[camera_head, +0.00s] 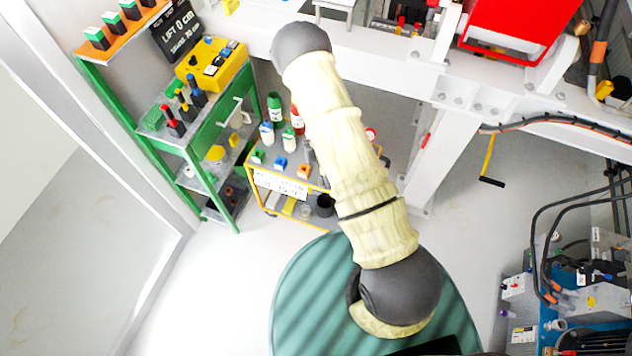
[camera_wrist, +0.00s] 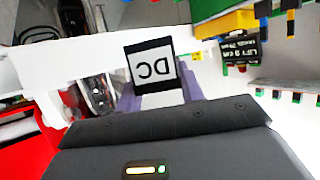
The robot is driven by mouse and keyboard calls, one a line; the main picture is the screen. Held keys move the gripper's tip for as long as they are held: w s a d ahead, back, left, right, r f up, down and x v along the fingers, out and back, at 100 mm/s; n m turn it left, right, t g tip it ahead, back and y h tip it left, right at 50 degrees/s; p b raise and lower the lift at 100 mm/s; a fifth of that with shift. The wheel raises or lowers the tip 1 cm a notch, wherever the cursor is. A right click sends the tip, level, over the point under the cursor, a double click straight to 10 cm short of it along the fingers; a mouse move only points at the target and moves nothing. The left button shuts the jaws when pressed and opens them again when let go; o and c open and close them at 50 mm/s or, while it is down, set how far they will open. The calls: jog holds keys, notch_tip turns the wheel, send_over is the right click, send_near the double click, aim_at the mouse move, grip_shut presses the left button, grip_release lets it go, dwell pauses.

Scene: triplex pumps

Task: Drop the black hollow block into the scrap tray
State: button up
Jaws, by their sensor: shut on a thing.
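My gripper (camera_wrist: 160,92) shows in the wrist view, with its two purple-grey fingers shut on a black block (camera_wrist: 151,66). The block has a black border and a white face with the letters "DC", seen turned around. Whether it is hollow cannot be told from this side. In the head view my arm reaches up from the green round base to the white beam, and neither my gripper nor the block can be made out there. I cannot clearly identify the scrap tray; a dark tray (camera_head: 229,205) with small items sits on the green rack's bottom shelf.
A green rack (camera_head: 168,140) stands at left with a yellow control box (camera_head: 213,64). A yellow trolley (camera_head: 251,182) with bottles and small blocks stands beside my arm. A white beam (camera_head: 400,68) crosses behind, with a red box (camera_head: 520,28) above. Pump equipment (camera_head: 590,290) fills the lower right.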

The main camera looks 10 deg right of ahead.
jog(key=w+d+f+m+g+h+b, duration=0.3)
jog(key=d+f+m+h+b, duration=0.55)
jog(key=d+f+b, duration=0.7)
jog(key=s+f+m+g+h+b, duration=0.3)
jog(key=f+b, duration=0.8)
jog(key=b, duration=0.8)
jog(key=m+g+h, duration=0.2)
jog(key=m+g, duration=0.2)
jog(key=g, duration=0.1)
jog(key=shift+f, duration=0.15)
notch_tip(320, 180, down, 6)
jog(key=b, duration=0.6)
